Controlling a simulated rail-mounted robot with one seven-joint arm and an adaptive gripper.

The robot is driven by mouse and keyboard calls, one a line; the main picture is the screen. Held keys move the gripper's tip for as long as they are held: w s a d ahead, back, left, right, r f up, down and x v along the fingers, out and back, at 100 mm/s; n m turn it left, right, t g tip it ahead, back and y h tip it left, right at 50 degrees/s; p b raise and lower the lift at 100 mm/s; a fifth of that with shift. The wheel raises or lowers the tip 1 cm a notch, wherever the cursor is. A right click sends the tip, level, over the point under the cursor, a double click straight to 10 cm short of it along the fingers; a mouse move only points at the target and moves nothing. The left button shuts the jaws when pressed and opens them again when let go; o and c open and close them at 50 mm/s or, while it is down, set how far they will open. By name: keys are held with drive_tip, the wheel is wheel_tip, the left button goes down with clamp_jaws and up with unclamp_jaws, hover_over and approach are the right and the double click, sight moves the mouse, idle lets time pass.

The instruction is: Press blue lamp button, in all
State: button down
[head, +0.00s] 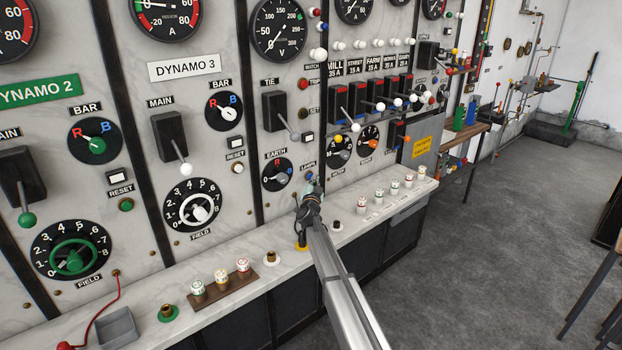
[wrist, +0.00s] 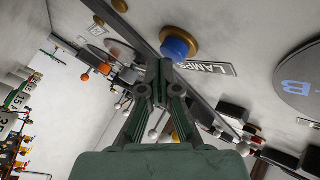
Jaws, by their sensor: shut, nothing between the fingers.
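The blue lamp button (wrist: 175,47) is a round blue cap in a brass ring on the pale panel, beside a LAMP label (wrist: 206,68) in the wrist view. In the head view it shows as a small blue spot (head: 308,176) under the label, partly hidden by my gripper. My gripper (wrist: 160,68) is shut and empty, its fingertips close to the button's edge in the wrist view. It also shows in the head view (head: 312,188), in front of the panel. I cannot tell whether the tips touch the button.
The earth dial (head: 276,175) is just left of my gripper, and a lever switch (head: 280,113) is above it. More dials (head: 340,151) and several white-tipped levers stand out to the right. A stone ledge (head: 300,262) with small fuses runs below.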

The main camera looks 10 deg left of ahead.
drive_tip(key=shift+w+a, duration=0.35)
drive_tip(key=shift+a, duration=0.05)
idle(0.5)
drive_tip(key=shift+s+d, duration=0.1)
idle(0.3)
drive_tip(key=shift+s+d, duration=0.55)
drive_tip(key=shift+d, duration=0.05)
drive_tip(key=s+d+b, duration=0.1)
drive_tip(key=s+d, duration=0.2)
drive_tip(key=shift+s+d+b, duration=0.15)
drive_tip(key=shift+d+b, duration=0.2)
drive_tip(key=shift+d, duration=0.05)
idle(0.3)
idle(0.4)
